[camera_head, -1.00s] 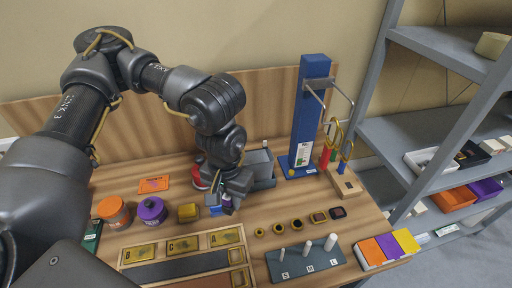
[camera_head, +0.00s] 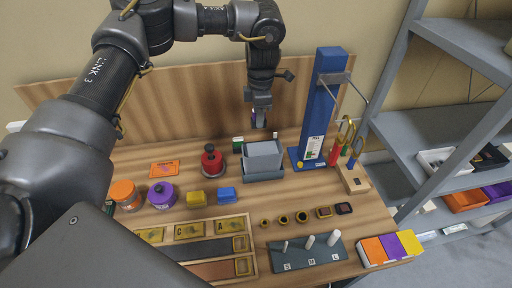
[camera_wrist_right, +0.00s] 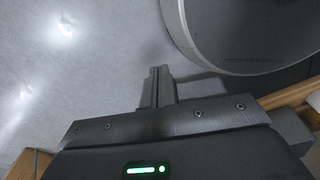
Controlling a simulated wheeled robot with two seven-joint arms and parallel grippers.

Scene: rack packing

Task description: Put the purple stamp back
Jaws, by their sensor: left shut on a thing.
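My left gripper (camera_head: 259,115) is raised above the back of the table, behind the grey box. It is shut on a small purple thing, which I take to be the purple stamp (camera_head: 253,119); the fingers hide most of it. A red stamp-like thing with a black knob (camera_head: 212,162) stands on the table to the left of the grey box.
A grey box (camera_head: 262,157) sits below the left gripper. The blue post (camera_head: 316,115) with metal arms stands to its right. Orange (camera_head: 125,195) and purple (camera_head: 162,195) lidded jars stand at left. A peg stand (camera_head: 305,254) and slotted tray (camera_head: 250,247) are in front.

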